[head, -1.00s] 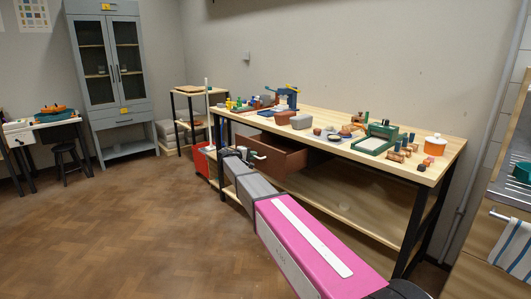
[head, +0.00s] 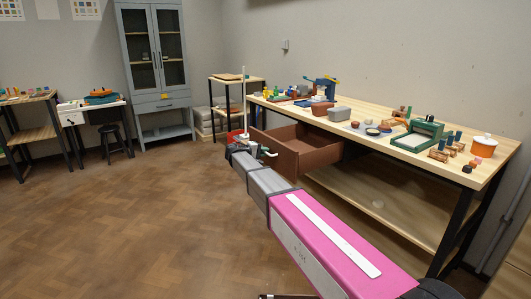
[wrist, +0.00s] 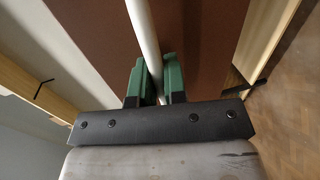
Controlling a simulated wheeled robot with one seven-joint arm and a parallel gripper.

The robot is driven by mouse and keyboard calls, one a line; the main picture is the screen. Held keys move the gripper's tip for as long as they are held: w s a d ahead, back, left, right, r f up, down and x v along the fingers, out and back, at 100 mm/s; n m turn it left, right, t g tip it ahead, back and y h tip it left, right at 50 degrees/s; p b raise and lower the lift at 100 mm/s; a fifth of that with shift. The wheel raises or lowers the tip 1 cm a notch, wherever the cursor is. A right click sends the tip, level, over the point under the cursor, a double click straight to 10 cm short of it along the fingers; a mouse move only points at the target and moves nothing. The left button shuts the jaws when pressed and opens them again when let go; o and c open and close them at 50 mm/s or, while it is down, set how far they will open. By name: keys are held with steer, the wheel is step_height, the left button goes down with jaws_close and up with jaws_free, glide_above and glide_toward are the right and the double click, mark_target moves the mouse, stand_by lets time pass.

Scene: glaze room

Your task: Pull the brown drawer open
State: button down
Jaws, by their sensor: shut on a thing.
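The brown drawer (head: 314,158) under the long workbench stands pulled well out, and its empty-looking inside shows from above. Its brown front (wrist: 90,28) fills much of the wrist view. A pale bar handle (wrist: 143,32) runs along that front. My gripper (wrist: 154,70) has its green fingers on both sides of the bar, shut on it. In the head view my gripper (head: 268,152) is at the drawer's front, small and partly hidden by my arm.
A lower shelf (head: 390,212) runs under the bench. A red bucket (head: 234,136) stands near the drawer's left. The floor (head: 130,220) at left is clear.

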steer(key=c, duration=1.2)
jaws_free()
steer(key=v, duration=1)
steer(key=shift+s+a, duration=0.2)
steer(key=shift+a, duration=0.1)
